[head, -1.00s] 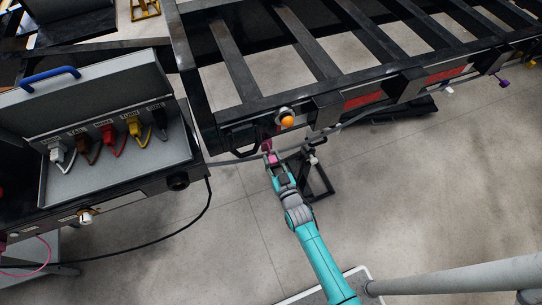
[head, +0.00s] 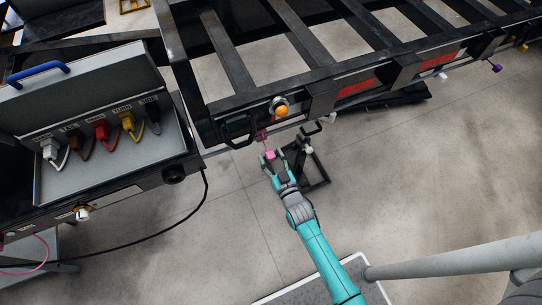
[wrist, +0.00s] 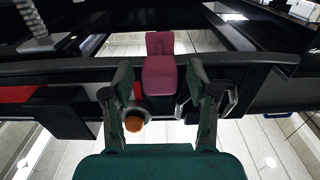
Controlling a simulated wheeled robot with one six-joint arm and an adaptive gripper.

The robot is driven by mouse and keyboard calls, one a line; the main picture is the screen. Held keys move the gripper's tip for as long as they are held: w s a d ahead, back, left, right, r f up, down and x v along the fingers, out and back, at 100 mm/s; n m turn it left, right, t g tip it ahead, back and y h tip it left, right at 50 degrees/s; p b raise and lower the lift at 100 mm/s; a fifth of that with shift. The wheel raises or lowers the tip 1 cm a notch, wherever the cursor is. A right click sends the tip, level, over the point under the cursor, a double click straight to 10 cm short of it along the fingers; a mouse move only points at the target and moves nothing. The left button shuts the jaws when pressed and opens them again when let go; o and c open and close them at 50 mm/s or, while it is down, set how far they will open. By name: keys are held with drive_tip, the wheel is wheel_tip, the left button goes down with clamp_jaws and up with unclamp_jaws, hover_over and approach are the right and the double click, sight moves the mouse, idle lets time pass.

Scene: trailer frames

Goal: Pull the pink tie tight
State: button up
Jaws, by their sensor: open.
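The pink tie shows in the head view as a pink block (head: 270,155) just below the trailer's side rail (head: 300,105), with a darker pink part (head: 261,134) at the rail above it. In the wrist view the pink tie (wrist: 160,76) stands out from the dark rail (wrist: 70,68), centred ahead of me. My gripper (head: 272,164) is open at the block. Its two fingers (wrist: 161,88) stand apart on either side of the block, with visible gaps. I cannot see the grey cable in the head view now.
An orange lamp (head: 281,111) sits on the rail close to the tie. A black stand (head: 316,172) is right of my gripper. A grey connector box (head: 110,155) with coloured plugs is at left. White (head: 442,75), purple (head: 496,68) and yellow ties are farther right. Floor below is open.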

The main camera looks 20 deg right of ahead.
drive_tip(key=s, duration=1.1)
drive_tip(key=shift+s, duration=0.35)
drive_tip(key=s+r+g, duration=0.1)
drive_tip(key=s+r, duration=0.2)
drive_tip(key=s, duration=0.5)
drive_tip(key=s+r, duration=0.4)
drive_tip(key=s, duration=0.4)
drive_tip(key=s+r+g, duration=0.2)
drive_tip(key=s+r, duration=0.9)
drive_tip(key=r, duration=0.2)
drive_tip(key=shift+r, duration=0.4)
